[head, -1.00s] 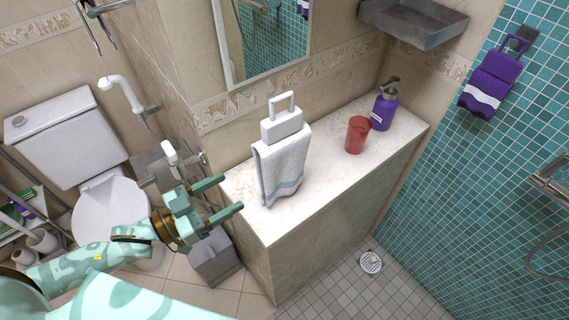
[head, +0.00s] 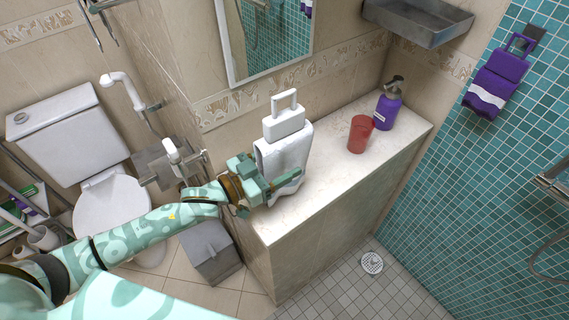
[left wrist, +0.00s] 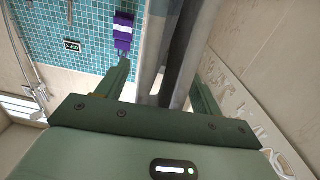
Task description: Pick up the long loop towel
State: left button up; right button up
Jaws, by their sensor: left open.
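A white towel (head: 291,152) with a grey-blue lower band hangs from a white holder with a tall loop handle (head: 285,108), upright on the counter. A purple towel (head: 494,90) with a white band hangs by a purple loop from a hook on the teal wall; it also shows in the left wrist view (left wrist: 123,32). I cannot tell which one the task names. My left gripper (head: 272,192) is open at the white towel's lower front and hides part of it. Contact is unclear. The left wrist view shows its spread fingers (left wrist: 162,82) but no clear white towel. My right gripper is not in view.
A red cup (head: 360,134) and a purple pump bottle (head: 388,108) stand right of the white towel on the counter (head: 335,165). A metal shelf (head: 420,22) juts out above. A toilet (head: 110,200) and a grey bin (head: 212,255) are left of the counter.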

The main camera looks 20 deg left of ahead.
pick_arm(q)
jog(key=c, duration=1.1)
jog(key=shift+c, duration=0.2)
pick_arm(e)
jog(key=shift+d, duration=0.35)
pick_arm(q)
jog(key=shift+r, duration=0.1)
